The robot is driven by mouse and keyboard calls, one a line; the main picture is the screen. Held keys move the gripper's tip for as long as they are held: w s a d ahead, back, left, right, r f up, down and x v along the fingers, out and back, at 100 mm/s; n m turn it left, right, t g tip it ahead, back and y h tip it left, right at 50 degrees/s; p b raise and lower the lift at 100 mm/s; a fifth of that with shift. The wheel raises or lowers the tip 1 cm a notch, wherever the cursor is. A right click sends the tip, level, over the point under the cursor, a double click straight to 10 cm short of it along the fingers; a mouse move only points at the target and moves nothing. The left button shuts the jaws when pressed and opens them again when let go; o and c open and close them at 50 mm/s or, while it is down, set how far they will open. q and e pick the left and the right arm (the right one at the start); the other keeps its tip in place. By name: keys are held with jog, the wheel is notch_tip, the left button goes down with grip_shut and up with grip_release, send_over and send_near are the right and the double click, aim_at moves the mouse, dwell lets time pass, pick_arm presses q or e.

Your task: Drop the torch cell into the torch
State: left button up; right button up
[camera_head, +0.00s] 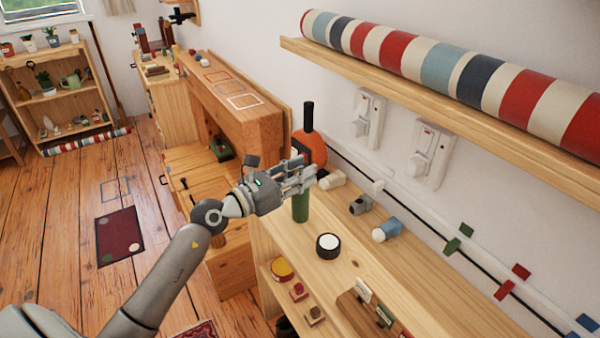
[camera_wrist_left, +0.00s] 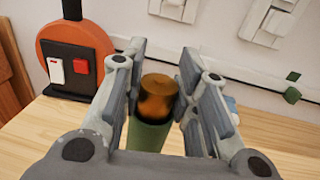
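The torch, a green upright tube (camera_head: 300,208), stands on the wooden shelf top. It also shows in the left wrist view (camera_wrist_left: 150,136). The torch cell, a copper cylinder with a dark lower part (camera_wrist_left: 158,94), is upright between the finger pads at the torch's mouth. My left gripper (camera_head: 302,177) comes in from the left just above the torch, and its pads (camera_wrist_left: 160,88) appear closed against the cell's sides. The fingers hide the cell in the head view. I cannot tell whether its lower end is inside the tube. My right gripper is not in view.
An orange round-bodied object (camera_head: 312,147) with a black handle stands just behind the gripper. A cream cylinder (camera_head: 333,180), a grey piece (camera_head: 360,205), a blue-and-white piece (camera_head: 387,230) and a black-rimmed white disc (camera_head: 328,246) lie nearby. The striped roll's shelf (camera_head: 450,130) overhangs at right.

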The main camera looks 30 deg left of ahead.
pick_arm(q)
jog(key=o, duration=0.4)
jog(key=shift+v, duration=6)
jog(key=shift+r, duration=0.1)
